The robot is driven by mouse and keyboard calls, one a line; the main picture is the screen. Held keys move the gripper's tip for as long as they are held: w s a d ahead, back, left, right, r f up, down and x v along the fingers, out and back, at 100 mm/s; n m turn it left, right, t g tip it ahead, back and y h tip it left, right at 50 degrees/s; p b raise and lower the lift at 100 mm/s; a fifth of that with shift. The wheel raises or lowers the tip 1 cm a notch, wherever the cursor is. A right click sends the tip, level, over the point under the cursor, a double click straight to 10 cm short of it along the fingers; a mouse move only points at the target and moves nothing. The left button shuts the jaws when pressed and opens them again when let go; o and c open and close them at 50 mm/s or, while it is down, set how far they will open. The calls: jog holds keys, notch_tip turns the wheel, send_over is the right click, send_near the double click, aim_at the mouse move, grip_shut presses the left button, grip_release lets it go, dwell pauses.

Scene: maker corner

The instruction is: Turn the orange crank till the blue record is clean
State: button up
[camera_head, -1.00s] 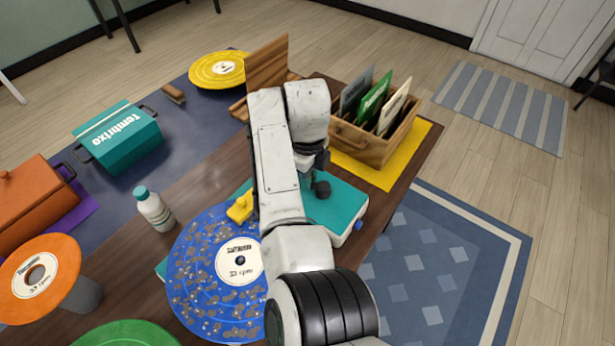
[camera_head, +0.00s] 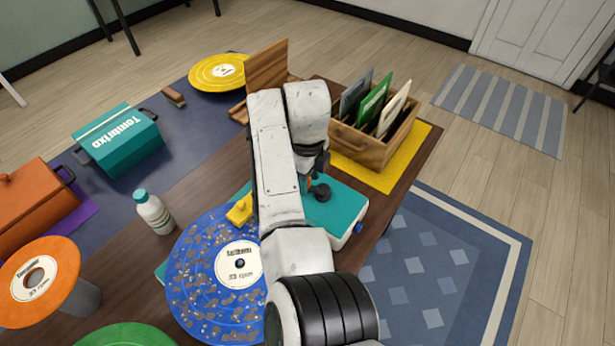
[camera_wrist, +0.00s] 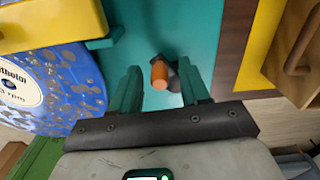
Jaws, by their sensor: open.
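The blue record (camera_head: 205,300) lies flat on the teal machine (camera_head: 338,207), covered in grey-brown specks around its white label; part of it shows in the wrist view (camera_wrist: 75,72). A yellow block (camera_head: 239,211) sits at the record's far edge. The crank's orange handle (camera_wrist: 160,76) stands over the teal machine top in the wrist view, beside a dark part. My gripper (camera_wrist: 159,69) is open, with one teal finger on each side of the orange handle. I cannot tell whether either finger touches it. In the head view my arm hides most of the gripper.
A wooden crate (camera_head: 362,147) with upright sleeves stands on a yellow mat just beyond the machine. A white bottle (camera_head: 154,212) stands left of the record. An orange record (camera_head: 62,262) on a grey stand is at lower left. A teal box (camera_head: 125,150) is farther back.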

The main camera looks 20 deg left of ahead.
notch_tip(320, 180, up, 10)
jog(key=shift+r+b, duration=0.25)
jog(key=shift+b, duration=0.05)
dwell(1.2)
